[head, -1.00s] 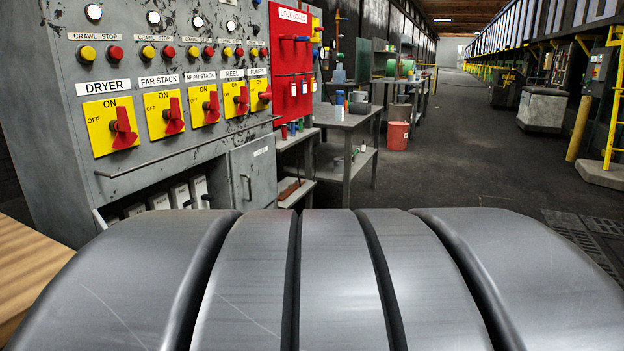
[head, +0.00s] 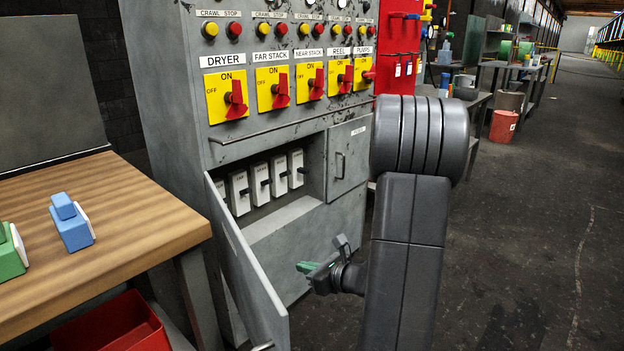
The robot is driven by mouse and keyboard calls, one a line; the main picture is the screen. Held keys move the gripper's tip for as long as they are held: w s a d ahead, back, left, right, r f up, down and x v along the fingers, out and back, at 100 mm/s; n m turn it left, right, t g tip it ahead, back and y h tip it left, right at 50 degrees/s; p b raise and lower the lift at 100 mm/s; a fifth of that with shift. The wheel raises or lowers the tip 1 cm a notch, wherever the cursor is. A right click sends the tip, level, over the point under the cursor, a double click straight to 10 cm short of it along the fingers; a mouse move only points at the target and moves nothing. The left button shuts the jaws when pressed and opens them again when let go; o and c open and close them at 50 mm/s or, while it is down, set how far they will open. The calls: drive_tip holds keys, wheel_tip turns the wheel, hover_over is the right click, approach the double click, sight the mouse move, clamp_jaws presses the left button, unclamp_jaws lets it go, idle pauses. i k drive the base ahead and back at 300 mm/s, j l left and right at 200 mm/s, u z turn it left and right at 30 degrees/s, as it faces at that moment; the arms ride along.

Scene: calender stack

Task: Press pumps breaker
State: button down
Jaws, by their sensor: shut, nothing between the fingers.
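A row of white breakers (head: 260,184) with dark levers stands inside the open lower compartment of the grey control cabinet (head: 170,100). Their small labels are too blurred to read, so I cannot tell which one is pumps. My gripper (head: 306,267) has green fingertips pointing left. It is shut and empty, in front of and below the breakers, apart from them.
The compartment's door (head: 250,268) hangs open left of my gripper. A closed grey door (head: 348,155) is right of the breakers. A wooden table (head: 130,215) with blue and green items is at left, a red bin (head: 115,325) below. Open floor lies right.

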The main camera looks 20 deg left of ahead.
sight(303, 170)
drive_tip(key=i+l, duration=0.15)
drive_tip(key=l, duration=0.15)
drive_tip(key=i+l, duration=0.15)
drive_tip(key=l, duration=0.2)
drive_tip(key=i, duration=0.8)
drive_tip(key=i+j, duration=0.1)
drive_tip(key=j, duration=0.25)
drive_tip(key=i+j, duration=0.15)
drive_tip(key=j, duration=0.15)
drive_tip(key=i+j, duration=0.1)
drive_tip(key=j, duration=0.25)
